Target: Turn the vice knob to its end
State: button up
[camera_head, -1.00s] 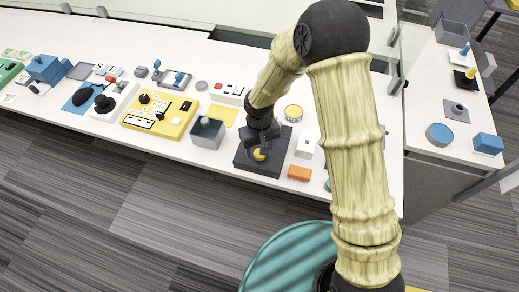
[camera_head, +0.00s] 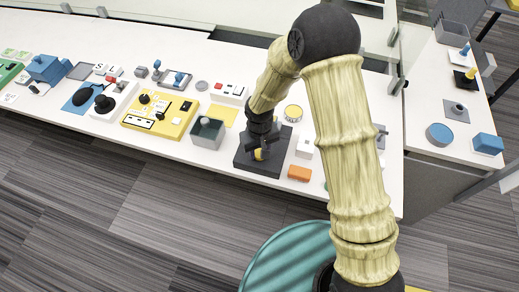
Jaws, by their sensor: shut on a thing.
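The vice is a dark grey block (camera_head: 262,165) at the front edge of the white table, in the middle of the head view. Its yellow knob (camera_head: 260,155) shows only in part between and below the dark fingers of my gripper (camera_head: 261,150). My gripper reaches down from above and is shut on the knob. The fingers hide much of the knob and the upper part of the vice, so the knob's exact angle is hard to read.
An orange block (camera_head: 299,173) and a white switch box (camera_head: 305,146) are close on the right. A yellow panel (camera_head: 160,117) lies further left.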

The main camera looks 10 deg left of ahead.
aim_at(259, 153)
jog(key=shift+n, duration=0.3)
jog(key=n+p, duration=0.1)
jog(key=n, duration=0.3)
jog(key=n+p, duration=0.1)
jog(key=n, duration=0.4)
jog(key=shift+n, duration=0.3)
dwell(0.3)
jog(key=o, duration=1)
notch_tip(259, 153, up, 17)
jog(key=shift+r, duration=0.2)
